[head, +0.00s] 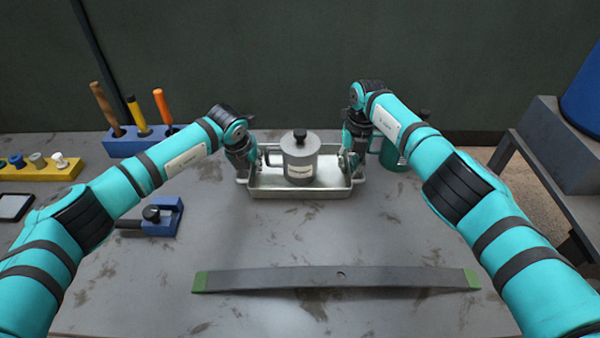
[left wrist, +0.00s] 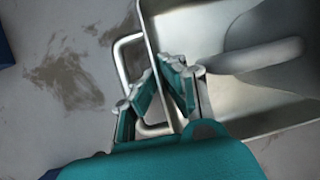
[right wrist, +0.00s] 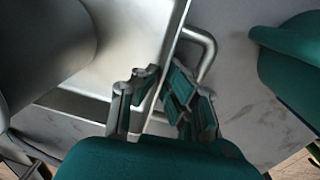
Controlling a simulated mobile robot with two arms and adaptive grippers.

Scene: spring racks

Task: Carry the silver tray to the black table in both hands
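The silver tray (head: 300,191) is near the far edge of a grey table, with a loop handle at each end. I cannot tell if its base touches the table. A grey lidded canister (head: 299,160) with a black knob stands in it. My left gripper (head: 254,166) has its fingers on both sides of the tray's left wall, tips pressed close; they also show in the left wrist view (left wrist: 160,68). My right gripper (head: 350,165) pinches the right wall likewise, as the right wrist view (right wrist: 160,72) shows. I cannot tell which furniture is the black table.
A leaf spring (head: 340,279) with green ends lies in front. A blue tool block (head: 140,143), yellow rack (head: 50,172) and blue clamp-like fixture (head: 168,215) are left. A teal mug (head: 395,158) stands close behind my right gripper. A dark stand (head: 550,135) is far right.

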